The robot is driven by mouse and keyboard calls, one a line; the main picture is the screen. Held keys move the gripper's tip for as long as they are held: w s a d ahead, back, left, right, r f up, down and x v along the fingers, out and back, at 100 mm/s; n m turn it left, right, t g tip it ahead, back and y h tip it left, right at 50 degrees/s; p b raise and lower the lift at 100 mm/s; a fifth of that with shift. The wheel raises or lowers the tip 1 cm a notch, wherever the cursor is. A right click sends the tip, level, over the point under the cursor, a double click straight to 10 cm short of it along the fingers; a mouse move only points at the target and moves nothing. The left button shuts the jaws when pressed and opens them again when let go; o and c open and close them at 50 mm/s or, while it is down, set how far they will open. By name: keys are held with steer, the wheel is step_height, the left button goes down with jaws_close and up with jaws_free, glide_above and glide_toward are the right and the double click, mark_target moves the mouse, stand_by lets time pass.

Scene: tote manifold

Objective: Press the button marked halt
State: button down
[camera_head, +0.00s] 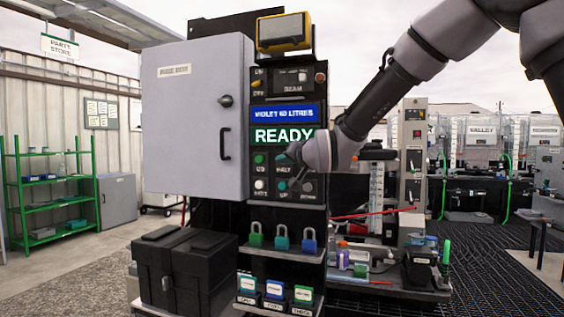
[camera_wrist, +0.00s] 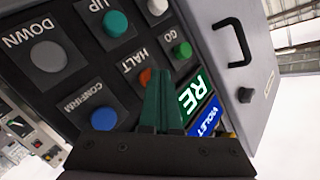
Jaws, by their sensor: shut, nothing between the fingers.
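The halt button (camera_wrist: 146,77) is orange-red, beside its HALT label on the dark button panel in the wrist view. My gripper (camera_wrist: 164,88) is shut and empty, its dark green fingertips overlapping the right side of the halt button in that view. I cannot tell whether they touch it. In the head view my gripper (camera_head: 290,154) is in front of the panel's upper button row, and it hides the halt button there.
Around it are the green GO button (camera_wrist: 183,50), blue CONFIRM button (camera_wrist: 104,118), teal UP button (camera_wrist: 115,22) and grey DOWN button (camera_wrist: 47,56). A READY display (camera_head: 284,137) sits above the buttons. A grey cabinet door (camera_head: 195,120) stands left; padlocks (camera_head: 282,238) sit on a shelf below.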

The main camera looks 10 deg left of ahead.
steer(key=shift+s, duration=1)
steer(key=shift+s, duration=0.1)
steer(key=s, duration=0.4)
steer(key=shift+s+a, duration=0.25)
steer(key=shift+s, duration=0.15)
